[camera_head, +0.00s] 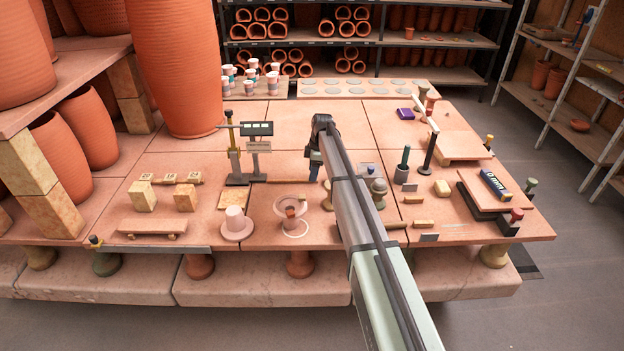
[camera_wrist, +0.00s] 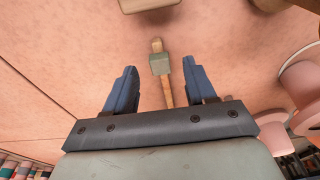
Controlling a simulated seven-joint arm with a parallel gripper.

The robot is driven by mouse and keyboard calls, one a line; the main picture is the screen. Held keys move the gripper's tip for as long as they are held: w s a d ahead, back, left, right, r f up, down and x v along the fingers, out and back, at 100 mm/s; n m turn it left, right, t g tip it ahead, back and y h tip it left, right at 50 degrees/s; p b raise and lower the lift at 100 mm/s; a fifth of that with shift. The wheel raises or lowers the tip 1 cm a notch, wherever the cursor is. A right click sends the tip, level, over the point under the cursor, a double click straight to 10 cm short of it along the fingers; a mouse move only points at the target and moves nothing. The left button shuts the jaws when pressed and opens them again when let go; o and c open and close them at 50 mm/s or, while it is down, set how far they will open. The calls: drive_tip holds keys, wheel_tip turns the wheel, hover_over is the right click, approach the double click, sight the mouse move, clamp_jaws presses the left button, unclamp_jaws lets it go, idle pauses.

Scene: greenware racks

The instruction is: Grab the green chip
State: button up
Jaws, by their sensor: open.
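A small grey-green block (camera_wrist: 162,64), possibly the green chip, shows in the wrist view. It sits across a light wooden stick (camera_wrist: 166,95), and I cannot tell whether the two are joined. My gripper (camera_wrist: 160,76) is open, its two blue fingers apart on either side of the block and stick in the picture, with nothing clasped. How far the block lies beyond the fingertips is unclear. In the head view my gripper (camera_head: 315,168) points down over the middle of the table, and I cannot make out the block there.
Dark upright posts (camera_head: 430,152) stand to the right. A tall terracotta jar (camera_head: 172,60) rises at the back left.

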drive_tip(key=shift+a+f, duration=0.1)
drive_tip(key=shift+f, duration=0.55)
clamp_jaws()
